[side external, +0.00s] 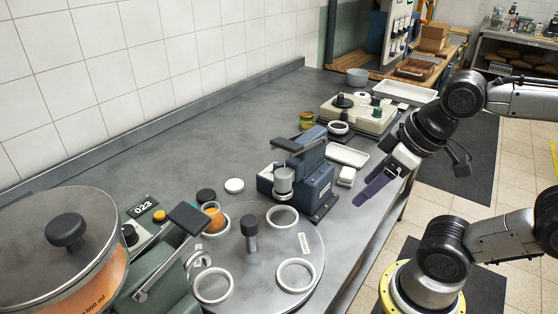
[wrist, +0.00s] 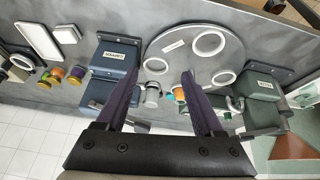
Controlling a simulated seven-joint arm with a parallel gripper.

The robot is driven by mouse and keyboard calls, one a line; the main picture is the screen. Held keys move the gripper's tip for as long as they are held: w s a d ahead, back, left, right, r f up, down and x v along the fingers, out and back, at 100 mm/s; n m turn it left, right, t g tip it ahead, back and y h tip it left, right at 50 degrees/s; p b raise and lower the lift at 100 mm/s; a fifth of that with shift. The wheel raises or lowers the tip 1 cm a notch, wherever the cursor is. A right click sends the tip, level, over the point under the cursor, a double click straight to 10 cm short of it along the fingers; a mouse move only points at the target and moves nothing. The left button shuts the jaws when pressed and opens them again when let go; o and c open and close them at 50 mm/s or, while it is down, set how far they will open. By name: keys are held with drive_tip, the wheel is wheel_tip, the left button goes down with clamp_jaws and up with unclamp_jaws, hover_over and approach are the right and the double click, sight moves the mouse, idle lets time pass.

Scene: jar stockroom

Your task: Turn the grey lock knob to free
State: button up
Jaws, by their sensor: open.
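A round grey turntable (side external: 268,262) with white rings lies on the bench; it also shows in the wrist view (wrist: 205,72). A dark grey upright post with a knobbed top (side external: 250,230) stands at its middle. I cannot tell for sure whether this is the lock knob, and no free or locked mark is readable. My gripper (side external: 366,197), with purple fingers, is open and empty in the air right of the blue machine, near the bench's front edge, well apart from the post. In the wrist view my gripper (wrist: 160,74) points toward the turntable and its fingers hide part of it.
A blue capping machine (side external: 317,180) stands behind the turntable. A green filling machine (side external: 165,270) with a lidded orange hopper (side external: 100,272) is at front left. A small orange jar (side external: 213,218) sits at the turntable's left edge. Trays (side external: 347,155) lie farther back. The bench by the wall is clear.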

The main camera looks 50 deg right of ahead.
drive_tip(key=w+r+n, duration=0.4)
drive_tip(key=w+r, duration=0.2)
drive_tip(key=r, duration=0.2)
drive_tip(key=n+g, duration=0.2)
drive_tip(key=g, duration=0.3)
hover_over(279, 162)
wheel_tip(279, 162, down, 8)
wheel_tip(279, 162, down, 12)
drive_tip(key=shift+f, duration=0.2)
clamp_jaws()
